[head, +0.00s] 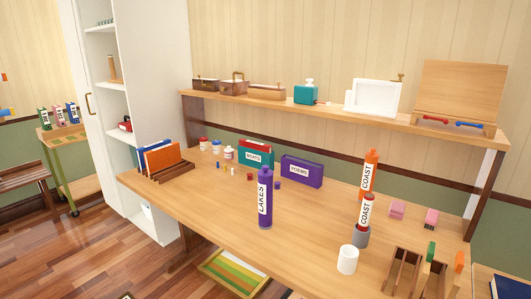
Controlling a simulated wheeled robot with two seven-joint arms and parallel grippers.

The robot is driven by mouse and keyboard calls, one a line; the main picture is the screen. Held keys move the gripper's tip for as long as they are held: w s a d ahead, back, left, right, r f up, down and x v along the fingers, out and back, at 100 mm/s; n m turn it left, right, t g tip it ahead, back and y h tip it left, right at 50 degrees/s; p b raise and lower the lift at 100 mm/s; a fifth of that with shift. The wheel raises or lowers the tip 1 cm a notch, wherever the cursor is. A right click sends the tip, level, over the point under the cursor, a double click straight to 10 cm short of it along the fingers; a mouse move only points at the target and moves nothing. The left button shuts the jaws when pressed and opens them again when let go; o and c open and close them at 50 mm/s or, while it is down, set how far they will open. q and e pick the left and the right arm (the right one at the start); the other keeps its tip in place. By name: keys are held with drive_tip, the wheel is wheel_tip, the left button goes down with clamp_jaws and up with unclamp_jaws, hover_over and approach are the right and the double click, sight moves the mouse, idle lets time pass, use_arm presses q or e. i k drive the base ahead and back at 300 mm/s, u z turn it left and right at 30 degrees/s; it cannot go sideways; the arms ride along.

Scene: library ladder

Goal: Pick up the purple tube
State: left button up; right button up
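Neither of my grippers shows in the head view. The front one partly covers the back one.
A purple "POEMS" box (302,171) and a teal "MEATS" box (256,153) stand behind the purple tube. A white cup (347,260) and a wooden rack (405,271) are at the right. A raised shelf (336,108) runs along the back.

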sight(264, 185)
drive_tip(key=z, duration=0.3)
drive_tip(key=k, duration=0.3)
drive_tip(key=u, duration=1.4)
drive_tip(key=i, duration=1.25)
drive_tip(key=z, duration=0.9)
